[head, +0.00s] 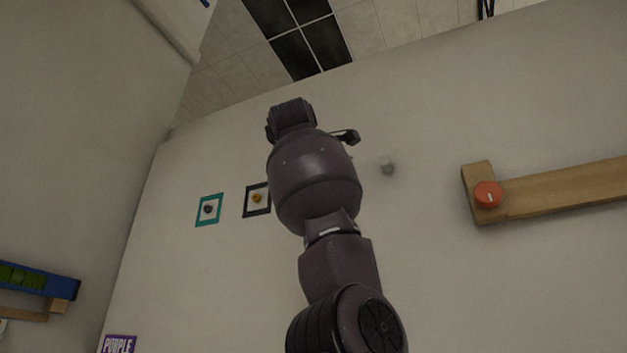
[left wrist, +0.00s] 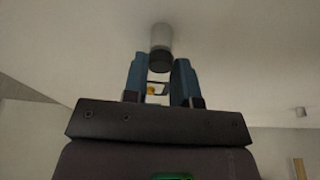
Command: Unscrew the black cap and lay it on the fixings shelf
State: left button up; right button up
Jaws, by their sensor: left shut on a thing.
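In the left wrist view the black cap (left wrist: 160,61) sits at the end of a pale grey cylinder (left wrist: 161,37) that comes out from the wall. My left gripper (left wrist: 160,68) has its two blue fingers on either side of the cap and is shut on it. The cap still meets the cylinder in this view; how far it is turned cannot be told. In the head view my arm hides the cap and most of the gripper. No shelf is clearly marked as the fixings shelf. My right gripper is not in view.
A wooden board (head: 560,192) with a red knob (head: 488,194) is on the wall at right. Teal (head: 198,222) and black (head: 248,211) framed squares hang left of my arm. A small grey knob (head: 388,169) is right of it. A blue ledge (head: 62,287) is far left.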

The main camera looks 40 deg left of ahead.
pick_arm(q)
jog(key=shift+n, duration=1.3)
jog(key=o, duration=0.6)
